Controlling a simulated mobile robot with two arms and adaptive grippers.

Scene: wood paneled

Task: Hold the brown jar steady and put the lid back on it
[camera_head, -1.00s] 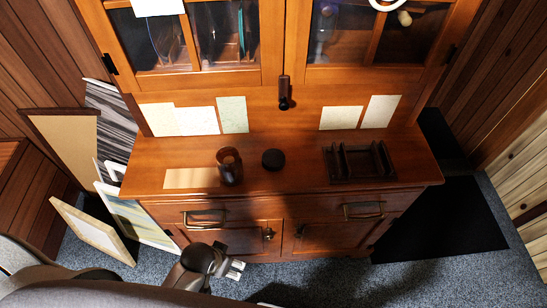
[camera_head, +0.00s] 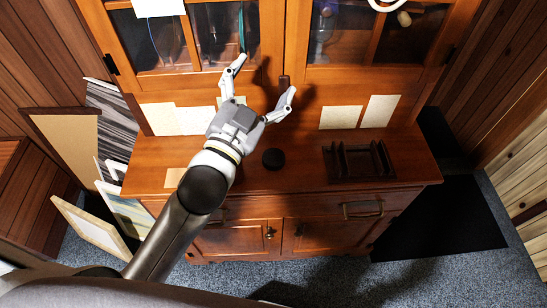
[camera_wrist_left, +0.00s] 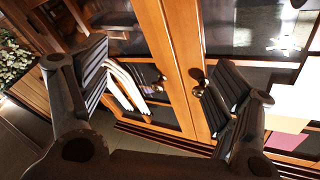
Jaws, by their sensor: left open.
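The dark round lid (camera_head: 273,158) lies flat on the wooden cabinet's counter (camera_head: 300,175), just right of my left wrist. The brown jar does not show now; my left forearm and wrist cover the spot where it stood. My left gripper (camera_head: 265,76) is raised over the counter in front of the upper cabinet doors, fingers spread wide and empty. My right gripper is in neither view.
A dark divided tray (camera_head: 358,162) sits on the counter's right side. Paper sheets (camera_head: 340,118) lean along the back. Glass-fronted upper doors (camera_head: 365,35) rise behind. Frames (camera_head: 95,235) lean at the left. The counter between lid and tray is clear.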

